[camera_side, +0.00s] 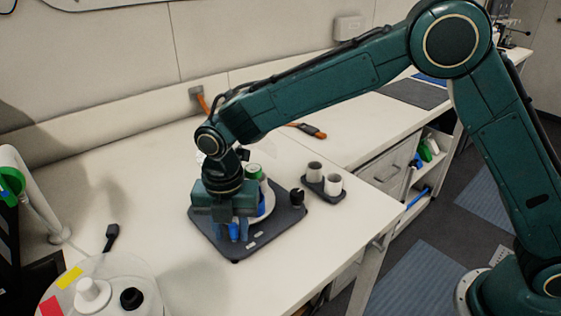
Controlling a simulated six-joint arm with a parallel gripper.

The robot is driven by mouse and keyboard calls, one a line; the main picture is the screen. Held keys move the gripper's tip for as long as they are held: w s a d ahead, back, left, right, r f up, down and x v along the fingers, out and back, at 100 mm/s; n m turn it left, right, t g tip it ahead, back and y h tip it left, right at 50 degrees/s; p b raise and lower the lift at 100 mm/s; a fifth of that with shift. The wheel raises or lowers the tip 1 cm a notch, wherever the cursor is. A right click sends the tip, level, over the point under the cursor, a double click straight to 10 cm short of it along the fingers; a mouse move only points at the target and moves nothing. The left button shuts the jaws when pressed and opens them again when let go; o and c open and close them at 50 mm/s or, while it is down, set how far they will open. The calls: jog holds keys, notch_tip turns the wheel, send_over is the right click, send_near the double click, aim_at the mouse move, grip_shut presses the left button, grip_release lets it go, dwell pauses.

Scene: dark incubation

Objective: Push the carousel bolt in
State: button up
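The carousel shows as a white round part (268,212) on a dark base plate (265,240) on the bench. A green-and-white capped tube (254,171) and something blue stand on it, partly behind my gripper. A black knob (297,196) stands at the plate's right edge; I cannot tell whether it is the bolt. My gripper (234,232) points down over the front left of the plate. A small blue shape shows between or just behind its fingers. I cannot tell whether the fingers touch it or how far they are apart.
A dark holder with two grey-white cups (323,178) stands right of the plate. A round white disc (100,290) with a white knob and a black knob is at the front left. An orange-handled tool (308,130) lies behind. The bench in front of the plate is clear.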

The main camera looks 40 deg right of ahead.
jog(key=shift+r, duration=2.2)
jog(key=s+d+r+m+t+y, duration=0.1)
jog(key=s+d+r+m+t, duration=0.15)
jog(key=d+r+m, duration=0.35)
jog(key=s+d+r+m+t, duration=0.1)
jog(key=s+d+r+m, duration=0.3)
jog(key=d+r, duration=0.45)
jog(key=s+d+f+m+t, duration=0.1)
jog(key=s+d+m, duration=0.5)
jog(key=s+m, duration=0.2)
jog(key=s+d+m+t+h, duration=0.1)
jog(key=s+d+m, duration=0.6)
jog(key=s+m, duration=0.2)
jog(key=shift+s+f+m, duration=0.3)
jog(key=shift+s+f, duration=0.1)
jog(key=shift+s, duration=0.55)
